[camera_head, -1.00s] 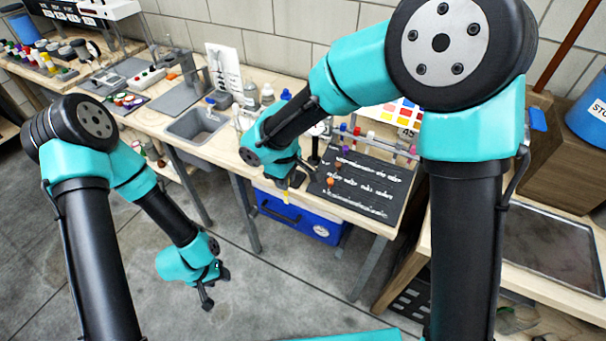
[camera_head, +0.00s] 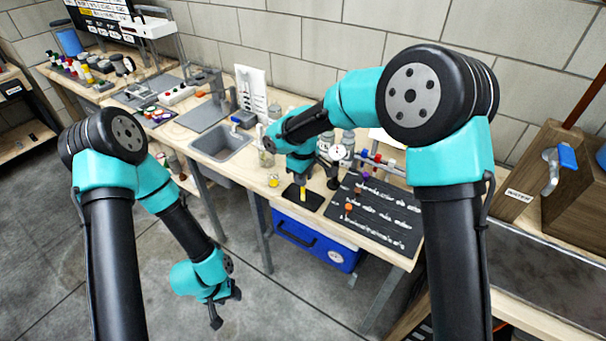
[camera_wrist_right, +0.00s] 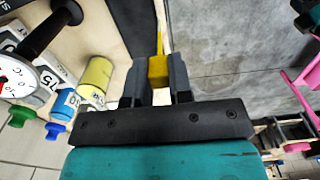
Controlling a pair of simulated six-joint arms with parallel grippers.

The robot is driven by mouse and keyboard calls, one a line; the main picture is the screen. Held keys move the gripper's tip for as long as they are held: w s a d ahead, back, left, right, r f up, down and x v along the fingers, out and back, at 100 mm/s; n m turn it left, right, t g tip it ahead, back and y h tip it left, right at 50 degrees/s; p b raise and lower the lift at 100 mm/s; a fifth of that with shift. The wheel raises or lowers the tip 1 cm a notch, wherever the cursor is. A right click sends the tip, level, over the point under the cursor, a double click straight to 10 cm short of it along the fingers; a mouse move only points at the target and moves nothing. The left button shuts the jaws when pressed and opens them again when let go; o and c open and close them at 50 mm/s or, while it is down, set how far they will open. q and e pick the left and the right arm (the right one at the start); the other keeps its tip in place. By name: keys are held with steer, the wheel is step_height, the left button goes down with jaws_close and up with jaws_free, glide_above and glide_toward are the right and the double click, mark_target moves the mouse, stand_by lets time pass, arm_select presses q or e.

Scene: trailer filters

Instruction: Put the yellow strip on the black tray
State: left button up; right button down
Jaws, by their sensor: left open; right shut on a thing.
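The yellow strip (camera_head: 303,194) is in my right gripper (camera_head: 302,184), near the bench's front edge. In the right wrist view the strip (camera_wrist_right: 158,68) sits between the two shut fingers, its thin end pointing away from the gripper. The small black tray (camera_head: 314,201) lies flat on the bench, and in the head view the strip shows against it. I cannot tell whether the strip touches it. A dark slab at the top of the wrist view (camera_wrist_right: 134,22) looks like this tray. My left gripper (camera_head: 226,308) is open and empty, low over the floor in front of the bench.
A large black board (camera_head: 375,215) with white markings lies right of the tray. A round dial gauge (camera_head: 338,152) stands behind it, and a small yellow jar (camera_head: 274,181) is to its left. A grey sink (camera_head: 220,143) is further left. A blue cooler (camera_head: 310,240) is under the bench.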

steer(key=shift+w+f, duration=0.2)
steer(key=shift+w, duration=2.1)
steer(key=shift+w+f, duration=0.2)
steer(key=shift+f, duration=0.7)
steer(key=shift+w+f, duration=0.15)
steer(key=shift+f, duration=0.75)
steer(key=shift+f, duration=0.1)
steer(key=c, duration=1)
jaws_free()
steer(key=shift+c, duration=0.2)
step_height(320, 180, up, 12)
